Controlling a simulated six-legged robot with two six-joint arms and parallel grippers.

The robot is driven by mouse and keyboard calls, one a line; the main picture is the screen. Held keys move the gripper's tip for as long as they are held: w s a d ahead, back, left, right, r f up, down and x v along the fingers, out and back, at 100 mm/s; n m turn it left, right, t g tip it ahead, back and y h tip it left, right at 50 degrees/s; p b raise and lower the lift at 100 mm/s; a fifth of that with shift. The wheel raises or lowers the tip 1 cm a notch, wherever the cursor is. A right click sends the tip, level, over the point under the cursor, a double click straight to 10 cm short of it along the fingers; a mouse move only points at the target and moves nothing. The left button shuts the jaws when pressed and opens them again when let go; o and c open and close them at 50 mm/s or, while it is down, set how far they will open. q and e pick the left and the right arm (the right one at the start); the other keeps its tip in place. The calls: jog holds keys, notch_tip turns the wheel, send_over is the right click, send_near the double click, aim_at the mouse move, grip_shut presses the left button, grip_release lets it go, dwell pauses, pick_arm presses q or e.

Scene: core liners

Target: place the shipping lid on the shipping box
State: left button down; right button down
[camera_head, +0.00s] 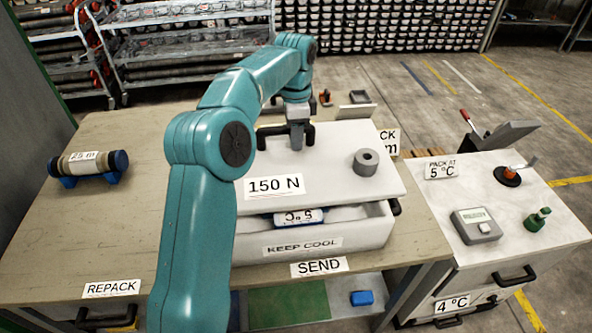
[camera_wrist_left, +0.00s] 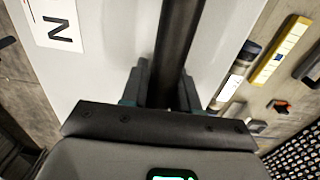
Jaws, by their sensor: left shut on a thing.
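The white shipping lid (camera_head: 330,180), labelled 150 N, is over the shipping box (camera_head: 370,236), labelled KEEP COOL. A gap shows at the front between the lid's edge and the box rim, and a labelled core liner (camera_head: 300,216) shows inside the box. A grey ring-shaped weight (camera_head: 365,162) sits on the lid's right part. My left gripper (camera_head: 297,138) is shut on the lid's black handle (camera_head: 268,131). The left wrist view shows the handle bar (camera_wrist_left: 180,40) between the fingers (camera_wrist_left: 165,85), with the lid (camera_wrist_left: 110,45) beneath. The box's back rim is hidden. My right gripper is not in view.
A capped core (camera_head: 88,166) lies in a blue cradle on the left of the wooden bench (camera_head: 100,225). A side counter (camera_head: 540,225) at right holds a grey meter (camera_head: 476,226) and a green object (camera_head: 537,219). Racks stand behind.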

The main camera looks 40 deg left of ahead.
aim_at(294, 163)
pick_arm(q)
notch_tip(294, 163, down, 4)
jog(key=shift+s+r, duration=0.15)
jog(key=shift+r, duration=0.05)
jog(key=shift+s+f, duration=0.3)
jog(key=shift+f, duration=0.3)
jog(key=f, duration=0.2)
jog(key=w+f, duration=0.1)
jog(key=f, duration=0.1)
jog(key=shift+s+f, duration=0.15)
jog(key=shift+s, duration=0.25)
jog(key=c, duration=0.8)
grip_release()
jog(key=shift+w, duration=0.25)
jog(key=shift+c, duration=0.2)
jog(key=shift+s, duration=0.2)
jog(key=r, duration=0.8)
jog(key=r+p, duration=0.1)
jog(key=r, duration=0.3)
jog(key=shift+w, duration=0.3)
jog(key=shift+s+r, duration=0.1)
jog(key=shift+s, duration=0.05)
